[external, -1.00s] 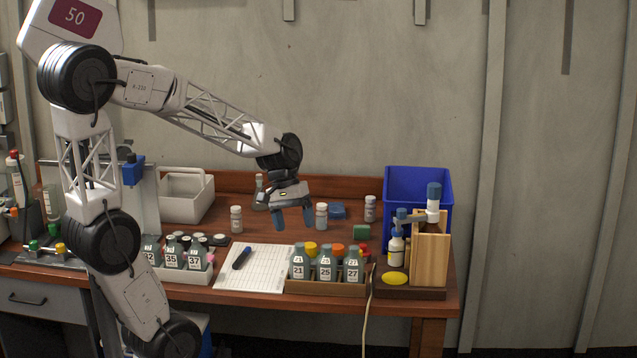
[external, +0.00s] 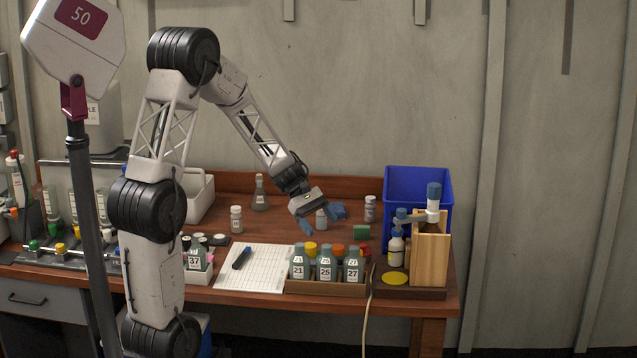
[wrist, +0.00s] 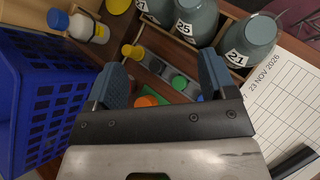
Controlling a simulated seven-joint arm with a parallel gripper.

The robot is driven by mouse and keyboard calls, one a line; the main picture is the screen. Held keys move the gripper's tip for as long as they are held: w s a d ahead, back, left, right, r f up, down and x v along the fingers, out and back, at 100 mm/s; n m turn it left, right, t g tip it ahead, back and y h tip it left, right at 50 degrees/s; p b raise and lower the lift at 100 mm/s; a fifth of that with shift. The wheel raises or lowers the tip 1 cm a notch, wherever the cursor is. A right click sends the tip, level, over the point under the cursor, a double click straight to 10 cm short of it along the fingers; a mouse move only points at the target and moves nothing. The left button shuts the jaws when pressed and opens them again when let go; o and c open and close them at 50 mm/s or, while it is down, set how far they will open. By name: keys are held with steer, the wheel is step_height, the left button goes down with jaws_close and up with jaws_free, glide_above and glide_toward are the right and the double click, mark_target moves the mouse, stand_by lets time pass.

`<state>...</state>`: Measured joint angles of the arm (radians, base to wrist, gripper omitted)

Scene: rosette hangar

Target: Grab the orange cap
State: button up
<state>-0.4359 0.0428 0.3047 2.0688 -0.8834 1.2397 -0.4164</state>
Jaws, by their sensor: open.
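The orange cap (external: 338,248) shows in the external view behind the numbered bottles (external: 326,268), between a yellow cap (external: 310,248) and a red cap (external: 362,247). In the wrist view an orange round top (wrist: 146,101) shows low between the fingers, partly hidden by my gripper's body. My gripper (external: 321,220) is open and empty, above the table and just behind the bottle tray. In the wrist view its two blue fingers (wrist: 162,72) are spread over a grey holder with yellow and green tops. I see no contact with the orange cap.
A blue crate (external: 420,190) and a wooden stand (external: 430,262) are at the right. A green block (external: 361,231) and small capped bottles (external: 236,219) stand at the back. A paper sheet (external: 262,276) with a dark marker (external: 242,258) lies left of the tray.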

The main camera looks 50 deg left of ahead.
mark_target(334, 239)
steer(key=w+a+f+n+t+h, duration=0.1)
steer(key=w+a+f+n, duration=0.1)
steer(key=a+f, duration=0.1)
steer(key=w+a+f+n+t, duration=0.1)
steer(key=w+a+f+n, duration=0.1)
steer(key=a, duration=0.3)
steer(key=w+a+f+n+t+h, duration=0.1)
steer(key=w+a+f+n+t, duration=0.1)
steer(key=w+a+f, duration=0.1)
steer(key=shift+w+a+f+n+h, duration=0.1)
steer(key=shift+a+f+n+h, duration=0.15)
steer(key=shift+f, duration=0.25)
steer(key=shift+w+a+f+n+h, duration=0.15)
steer(key=shift+a+f, duration=0.15)
steer(key=shift+f, duration=0.2)
steer(key=shift+x, duration=1.3)
